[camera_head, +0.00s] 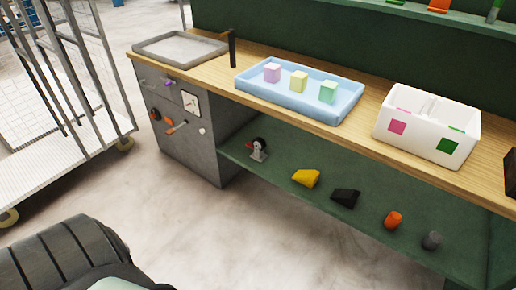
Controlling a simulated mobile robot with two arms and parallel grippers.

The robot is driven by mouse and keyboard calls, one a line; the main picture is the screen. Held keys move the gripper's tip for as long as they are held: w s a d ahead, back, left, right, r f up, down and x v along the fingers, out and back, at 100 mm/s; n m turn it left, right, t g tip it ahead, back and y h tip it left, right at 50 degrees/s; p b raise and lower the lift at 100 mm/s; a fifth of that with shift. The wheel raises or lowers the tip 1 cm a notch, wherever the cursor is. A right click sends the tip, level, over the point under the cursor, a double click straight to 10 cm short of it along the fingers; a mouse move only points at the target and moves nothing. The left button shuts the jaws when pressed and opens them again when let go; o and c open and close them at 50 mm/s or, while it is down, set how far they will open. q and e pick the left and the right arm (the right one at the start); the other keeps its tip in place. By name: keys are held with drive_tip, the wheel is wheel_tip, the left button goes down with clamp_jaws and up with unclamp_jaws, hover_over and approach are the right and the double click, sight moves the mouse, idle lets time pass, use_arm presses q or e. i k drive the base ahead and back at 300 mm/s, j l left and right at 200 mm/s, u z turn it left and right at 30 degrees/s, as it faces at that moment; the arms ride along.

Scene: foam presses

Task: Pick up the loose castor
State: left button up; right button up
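The loose castor (258,149) sits on the green lower shelf under the workbench, near the shelf's left end beside the grey cabinet. It has a dark wheel with a reddish part and a grey metal mount. Nothing is touching it that I can see. Neither of my grippers shows in the head view. A dark ribbed part and a pale rounded part at the bottom left appear to be my own body.
The lower shelf (285,192) also holds a yellow wedge (306,178), a black wedge (345,197), an orange piece (393,220) and a grey piece (431,240). A blue tray (300,103) and white bin (426,125) stand above. A wire trolley (85,100) is left. Floor is clear between.

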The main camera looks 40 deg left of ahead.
sight(259, 144)
drive_tip(key=i+j, duration=0.15)
drive_tip(key=j, duration=0.25)
drive_tip(key=i+j+u, duration=0.1)
drive_tip(key=j, duration=0.3)
drive_tip(key=i+j, duration=0.2)
drive_tip(key=j, duration=0.2)
drive_tip(key=i+j+u, duration=0.1)
drive_tip(key=j, duration=0.25)
drive_tip(key=i+j, duration=0.25)
drive_tip(key=j, duration=0.15)
drive_tip(key=i+j+u, duration=0.1)
drive_tip(key=j, duration=0.25)
drive_tip(key=i+j, duration=0.05)
